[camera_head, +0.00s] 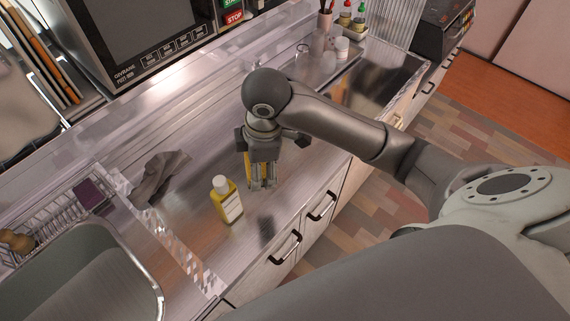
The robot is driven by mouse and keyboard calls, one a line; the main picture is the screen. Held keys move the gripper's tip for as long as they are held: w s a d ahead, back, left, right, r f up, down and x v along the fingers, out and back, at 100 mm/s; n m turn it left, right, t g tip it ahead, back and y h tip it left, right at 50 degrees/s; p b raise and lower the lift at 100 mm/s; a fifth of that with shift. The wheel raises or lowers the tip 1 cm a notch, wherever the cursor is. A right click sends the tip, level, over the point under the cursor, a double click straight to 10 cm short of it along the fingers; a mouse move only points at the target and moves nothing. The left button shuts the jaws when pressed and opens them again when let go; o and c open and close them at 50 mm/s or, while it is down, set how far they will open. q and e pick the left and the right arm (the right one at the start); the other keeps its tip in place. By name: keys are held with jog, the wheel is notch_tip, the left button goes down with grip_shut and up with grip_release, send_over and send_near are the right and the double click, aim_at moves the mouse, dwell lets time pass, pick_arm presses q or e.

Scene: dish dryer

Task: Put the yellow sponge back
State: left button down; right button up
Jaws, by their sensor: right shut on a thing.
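My right gripper (262,176) is over the steel counter, pointing down. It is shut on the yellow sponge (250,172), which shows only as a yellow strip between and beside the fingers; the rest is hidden. A wire rack (55,212) hangs at the left by the sink and holds a dark purple pad (92,194) and a brown brush-like item (17,240). My left gripper is not in view.
A yellow bottle with a white cap (226,201) stands just left of my right gripper. A grey cloth (158,177) lies further left. A clear low partition (165,235) separates the counter from the sink (85,275). Sauce bottles (352,15) stand at the back.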

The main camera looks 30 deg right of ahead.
jog(key=s+f, duration=0.1)
jog(key=s+d+f+n+g, duration=0.1)
jog(key=s+f+n, duration=0.1)
jog(key=shift+s+d+f+h, duration=0.1)
jog(key=shift+d+f+h, duration=0.1)
jog(key=shift+d+h, duration=0.1)
jog(key=n+p, duration=0.1)
jog(key=p, duration=0.1)
send_over(281, 171)
jog(key=shift+g, duration=0.3)
jog(key=f, duration=0.9)
jog(key=shift+s+a+f, duration=0.15)
jog(key=shift+s+a, duration=0.1)
jog(key=shift+w+d+f, duration=0.2)
jog(key=shift+w+f, duration=0.05)
jog(key=shift+f, duration=0.15)
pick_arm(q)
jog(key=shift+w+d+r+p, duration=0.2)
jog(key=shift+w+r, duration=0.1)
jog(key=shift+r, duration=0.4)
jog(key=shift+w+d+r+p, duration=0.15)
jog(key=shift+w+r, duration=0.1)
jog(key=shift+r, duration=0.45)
pick_arm(e)
jog(key=shift+f, duration=1.6)
jog(key=shift+f, duration=0.1)
jog(key=o, duration=0.9)
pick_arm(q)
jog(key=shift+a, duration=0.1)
